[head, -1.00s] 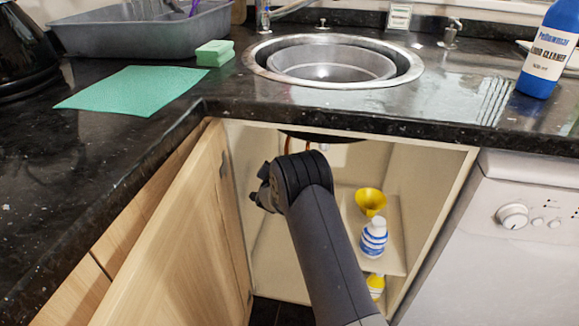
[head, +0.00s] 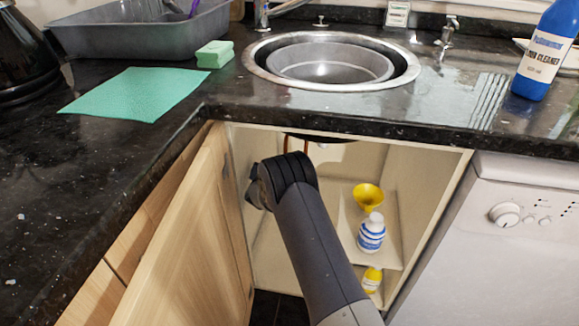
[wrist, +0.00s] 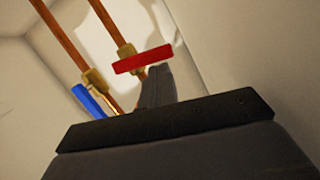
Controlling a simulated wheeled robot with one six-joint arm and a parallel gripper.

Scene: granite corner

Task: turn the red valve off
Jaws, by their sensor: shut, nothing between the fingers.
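The red valve handle (wrist: 143,59) shows in the wrist view, a flat bar by a brass fitting (wrist: 127,57) on a copper pipe. The bar lies roughly crosswise to that pipe. My gripper (wrist: 159,72) is shut and empty. Its tip is at the lower edge of the red bar's right half; I cannot tell whether they touch. In the head view my arm reaches into the open cupboard under the sink, and hides the gripper and the red valve.
A blue handle (wrist: 87,101) sits left of the red one, by a second copper pipe. The open cupboard door (head: 185,245) stands left of my arm. A yellow funnel (head: 367,196) and a white-and-blue bottle (head: 371,235) stand on the right inside. The worktop (head: 250,115) is above.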

